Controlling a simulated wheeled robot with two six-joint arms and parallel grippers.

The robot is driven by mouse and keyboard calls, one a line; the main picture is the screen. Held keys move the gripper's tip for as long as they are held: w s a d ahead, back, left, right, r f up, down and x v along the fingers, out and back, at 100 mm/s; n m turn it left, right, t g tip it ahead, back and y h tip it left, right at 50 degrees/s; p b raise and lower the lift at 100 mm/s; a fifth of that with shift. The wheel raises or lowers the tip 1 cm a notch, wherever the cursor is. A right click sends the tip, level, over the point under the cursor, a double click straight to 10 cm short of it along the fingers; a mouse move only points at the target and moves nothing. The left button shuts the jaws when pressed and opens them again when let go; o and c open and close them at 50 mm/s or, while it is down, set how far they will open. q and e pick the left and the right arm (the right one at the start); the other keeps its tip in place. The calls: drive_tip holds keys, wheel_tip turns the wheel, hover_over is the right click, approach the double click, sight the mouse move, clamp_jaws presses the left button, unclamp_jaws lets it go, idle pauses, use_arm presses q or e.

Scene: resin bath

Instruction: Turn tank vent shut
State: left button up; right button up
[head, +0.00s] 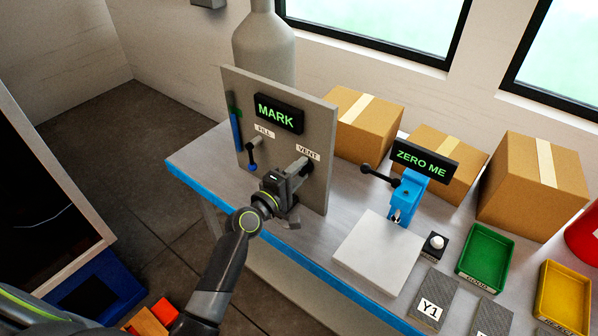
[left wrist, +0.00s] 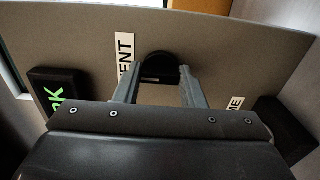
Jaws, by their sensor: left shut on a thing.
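The grey tank panel (head: 314,120) stands upright on the bench, with a VENT label (head: 308,152) at its right. My left gripper (head: 299,168) is at the panel just below that label. In the left wrist view its two fingers (left wrist: 160,88) are on either side of the dark vent handle (left wrist: 159,67), shut on it. The head view mostly hides this handle behind the gripper, so its angle cannot be told. The fill valve (head: 252,155) with a blue-tipped lever is left of the gripper, apart from it. My right gripper is not in view.
A lit MARK sign (head: 279,114) is on the panel, beside a green and blue level strip (head: 236,128). To the right are a blue stand (head: 407,196) with a black lever, a white plate (head: 376,252), a green tray (head: 486,251) and cardboard boxes (head: 365,122).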

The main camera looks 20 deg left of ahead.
use_arm(q)
drive_tip(key=o, duration=1)
drive_tip(key=shift+b+v, duration=1.7)
drive_tip(key=shift+v, duration=7.05)
